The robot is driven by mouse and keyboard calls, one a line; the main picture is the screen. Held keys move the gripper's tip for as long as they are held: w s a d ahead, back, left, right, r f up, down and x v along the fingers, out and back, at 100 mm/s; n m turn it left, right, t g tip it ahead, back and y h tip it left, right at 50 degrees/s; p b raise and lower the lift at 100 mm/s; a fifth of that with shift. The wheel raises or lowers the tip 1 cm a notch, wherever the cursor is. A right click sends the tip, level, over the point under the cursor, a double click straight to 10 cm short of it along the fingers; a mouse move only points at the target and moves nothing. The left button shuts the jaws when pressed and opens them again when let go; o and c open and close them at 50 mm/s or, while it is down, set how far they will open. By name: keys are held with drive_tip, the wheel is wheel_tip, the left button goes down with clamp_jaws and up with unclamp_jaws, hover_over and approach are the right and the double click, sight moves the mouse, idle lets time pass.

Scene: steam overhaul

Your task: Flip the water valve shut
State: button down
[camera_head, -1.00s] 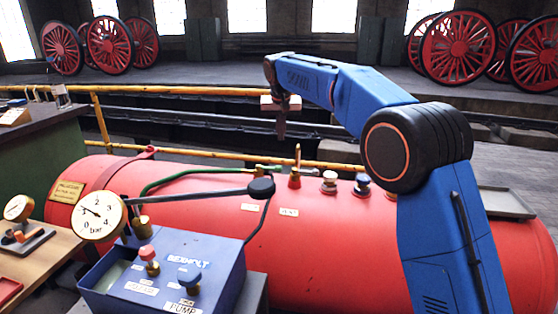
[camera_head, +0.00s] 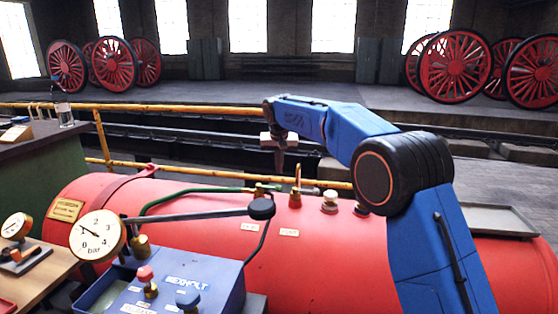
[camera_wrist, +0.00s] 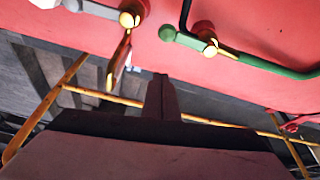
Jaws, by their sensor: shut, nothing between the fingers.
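Two brass valves sit on top of the red boiler (camera_head: 330,255). One, with a green hose (camera_head: 195,192), is at the left (camera_head: 261,190); the other has an upright brass lever (camera_head: 297,178) on a red base. Their small labels are unreadable, so I cannot tell which is the water valve. My gripper (camera_head: 279,168) is shut and empty, pointing down behind the valves in the head view. In the wrist view my shut fingers (camera_wrist: 162,95) show below the lever valve (camera_wrist: 127,40) and the green-hose valve (camera_wrist: 210,47), apart from both.
A white-topped fitting (camera_head: 329,201) stands right of the lever valve. A blue pump box (camera_head: 205,280) with a gauge (camera_head: 97,236) and a long black-knobbed handle (camera_head: 262,208) is in front. A yellow rail (camera_head: 200,109) runs behind the boiler.

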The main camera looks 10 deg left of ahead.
sight(278, 187)
drive_tip(key=shift+s+d+f, duration=0.15)
drive_tip(key=shift+s+f, duration=0.55)
drive_tip(key=shift+f, duration=0.3)
drive_tip(key=shift+s+d+f, duration=0.15)
drive_tip(key=shift+s+f, duration=0.5)
drive_tip(key=shift+f, duration=0.3)
drive_tip(key=shift+s+d+m, duration=0.1)
drive_tip(key=shift+s+m, duration=0.3)
drive_tip(key=shift+m, duration=0.1)
drive_tip(key=s+m+h, duration=0.1)
drive_tip(key=s+m, duration=0.1)
drive_tip(key=m, duration=0.1)
drive_tip(key=shift+s, duration=0.1)
drive_tip(key=shift+s+a+m+g+h, duration=0.25)
drive_tip(key=shift+s+a+m+h, duration=0.3)
drive_tip(key=shift+s+a+m, duration=0.8)
drive_tip(key=shift+s+a+m+g+h, duration=0.3)
drive_tip(key=shift+s+a+m+h, duration=0.4)
drive_tip(key=shift+m, duration=1.2)
drive_tip(key=shift+s+a+m+g+h, duration=0.3)
drive_tip(key=shift+s+a+m, duration=0.5)
drive_tip(key=shift+s+m, duration=0.65)
drive_tip(key=shift+w+a, duration=0.1)
drive_tip(key=shift+w, duration=0.05)
